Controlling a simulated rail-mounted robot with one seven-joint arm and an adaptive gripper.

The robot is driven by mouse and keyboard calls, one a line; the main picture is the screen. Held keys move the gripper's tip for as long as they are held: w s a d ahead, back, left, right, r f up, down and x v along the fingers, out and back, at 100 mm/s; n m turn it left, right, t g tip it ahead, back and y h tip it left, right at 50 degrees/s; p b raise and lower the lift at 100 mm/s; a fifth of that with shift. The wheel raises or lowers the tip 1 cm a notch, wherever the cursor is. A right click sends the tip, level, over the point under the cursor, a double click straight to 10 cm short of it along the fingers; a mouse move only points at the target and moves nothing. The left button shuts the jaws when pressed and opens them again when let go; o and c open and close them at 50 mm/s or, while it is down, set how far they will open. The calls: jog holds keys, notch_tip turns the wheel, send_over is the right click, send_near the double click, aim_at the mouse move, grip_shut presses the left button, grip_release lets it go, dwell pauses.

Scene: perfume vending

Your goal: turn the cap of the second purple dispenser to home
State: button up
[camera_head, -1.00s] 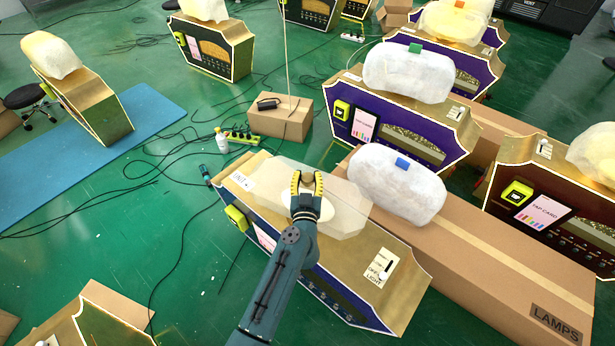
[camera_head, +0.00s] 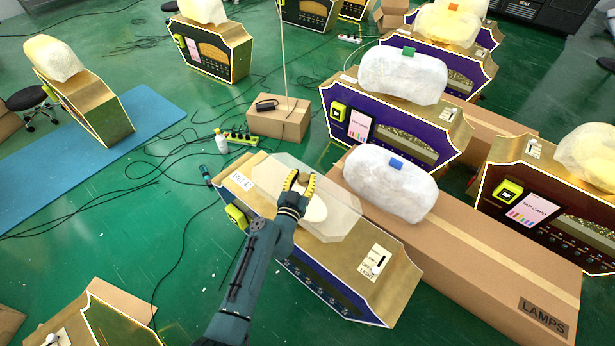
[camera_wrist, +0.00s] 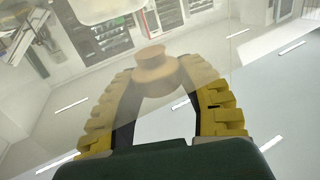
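A purple-sided dispenser with a gold top (camera_head: 345,262) lies in the lower middle of the head view. On its top is a clear, faceted bottle shape (camera_head: 338,218) with a pale patch inside. A brown, round cap (camera_head: 305,178) sits at the bottle's upper part; it also shows in the wrist view (camera_wrist: 155,70). My gripper (camera_head: 303,181) has its yellow fingers on both sides of the cap. In the wrist view, the fingertips of my gripper (camera_wrist: 155,73) appear to meet the cap's sides, though the exact contact is blurred by the clear material.
Another purple dispenser (camera_head: 400,140) with a white wrapped top stands behind. A wrapped white bottle (camera_head: 390,184) with a blue tag rests on a long cardboard box (camera_head: 480,240) at the right. A small cardboard box (camera_head: 280,122), a white bottle (camera_head: 221,143) and loose cables are behind left.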

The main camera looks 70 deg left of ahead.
jog(key=o, duration=0.5)
jog(key=v, duration=1.2)
dwell(0.4)
